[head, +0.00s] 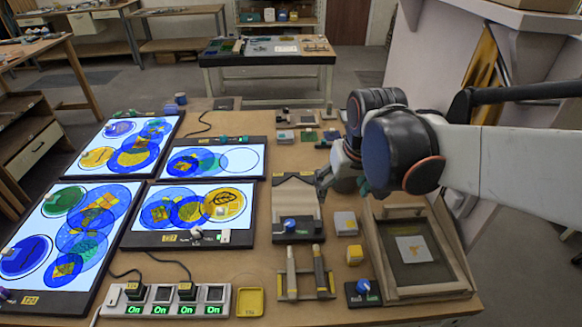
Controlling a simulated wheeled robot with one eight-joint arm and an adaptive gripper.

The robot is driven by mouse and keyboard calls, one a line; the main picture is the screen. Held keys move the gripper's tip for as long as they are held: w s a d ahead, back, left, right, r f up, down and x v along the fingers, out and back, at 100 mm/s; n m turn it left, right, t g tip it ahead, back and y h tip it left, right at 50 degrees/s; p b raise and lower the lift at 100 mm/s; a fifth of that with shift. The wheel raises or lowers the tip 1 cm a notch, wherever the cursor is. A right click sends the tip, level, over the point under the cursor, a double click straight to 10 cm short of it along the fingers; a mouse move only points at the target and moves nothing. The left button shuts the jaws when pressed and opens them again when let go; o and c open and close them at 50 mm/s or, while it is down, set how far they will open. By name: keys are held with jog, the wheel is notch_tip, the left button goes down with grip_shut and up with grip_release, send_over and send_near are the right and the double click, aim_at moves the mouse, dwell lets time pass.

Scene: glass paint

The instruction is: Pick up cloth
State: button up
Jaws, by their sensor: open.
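The cloth is hard to identify for certain. My gripper (325,184) is open and empty, as far as I can see. It hangs above the table left of the tray, beside a board with a beige sheet (293,192). It is farther back than the grey square and apart from it. My arm partly hides the fingers and the tray's back edge.
Lit panels with blue and yellow glass discs (190,210) cover the table's left. A power strip (165,301), a yellow dish (250,302), a rack with two sticks (305,280) and small blocks (345,224) stand in front. Bare wood shows between them.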

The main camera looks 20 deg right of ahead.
jog(key=w+d+f+m+g+p, duration=0.1)
jog(key=w+d+f+g, duration=0.2)
jog(key=w+d+f, duration=0.25)
jog(key=b, duration=0.2)
send_over(346, 220)
jog(key=shift+g, duration=0.3)
notch_tip(346, 220, down, 8)
jog(key=shift+w+f, duration=0.1)
jog(key=shift+s+f+b, duration=0.2)
jog(key=shift+f+b, duration=1.35)
jog(key=shift+f, duration=1.45)
jog(key=shift+r, duration=0.1)
jog(key=c, duration=1.2)
jog(key=shift+c, duration=0.2)
jog(key=shift+r, duration=0.15)
notch_tip(346, 220, up, 20)
jog(key=p, duration=0.6)
jog(key=shift+p, duration=0.4)
